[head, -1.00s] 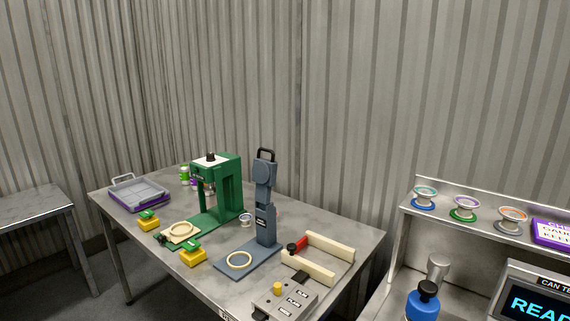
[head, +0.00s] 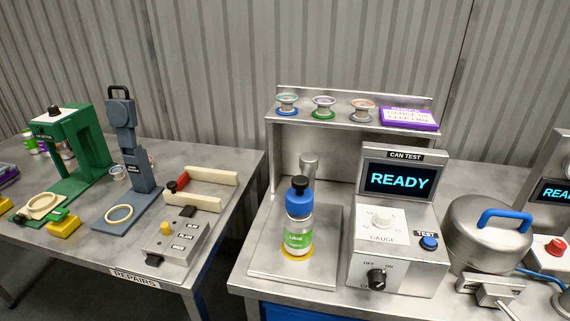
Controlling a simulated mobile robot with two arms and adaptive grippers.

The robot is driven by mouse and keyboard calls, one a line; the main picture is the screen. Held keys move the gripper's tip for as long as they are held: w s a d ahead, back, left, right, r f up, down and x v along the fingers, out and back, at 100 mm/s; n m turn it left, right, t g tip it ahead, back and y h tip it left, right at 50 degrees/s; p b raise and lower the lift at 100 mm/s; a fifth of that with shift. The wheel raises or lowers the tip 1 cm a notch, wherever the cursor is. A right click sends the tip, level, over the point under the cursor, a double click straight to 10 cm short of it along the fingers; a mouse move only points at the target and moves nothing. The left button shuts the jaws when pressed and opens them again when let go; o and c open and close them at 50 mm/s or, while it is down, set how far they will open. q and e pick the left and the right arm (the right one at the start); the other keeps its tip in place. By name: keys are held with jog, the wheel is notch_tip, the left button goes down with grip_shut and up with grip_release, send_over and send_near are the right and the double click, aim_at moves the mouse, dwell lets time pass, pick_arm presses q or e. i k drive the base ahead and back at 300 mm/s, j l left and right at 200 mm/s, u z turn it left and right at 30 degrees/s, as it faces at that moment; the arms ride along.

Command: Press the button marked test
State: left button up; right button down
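The blue button marked TEST (head: 429,242) is on the sloped front of the grey can test machine (head: 398,263), to the right of its gauge. The machine's screen (head: 398,180) reads READY under a CAN TEST label. A black OFF/ON knob (head: 376,279) is low on the same front. A bottle with a green label and blue upper part (head: 299,222) stands upright on the plate to the left of the machine. Neither of my grippers shows in the head view.
A metal pot with a blue handle (head: 487,236) stands right of the machine, close to the TEST button. A red button (head: 555,247) is on another unit at the far right. A shelf (head: 345,118) with several spools is behind. The repairs table (head: 180,282) is at the left.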

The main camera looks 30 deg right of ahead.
aim_at(429, 241)
jog(key=z, duration=1.55)
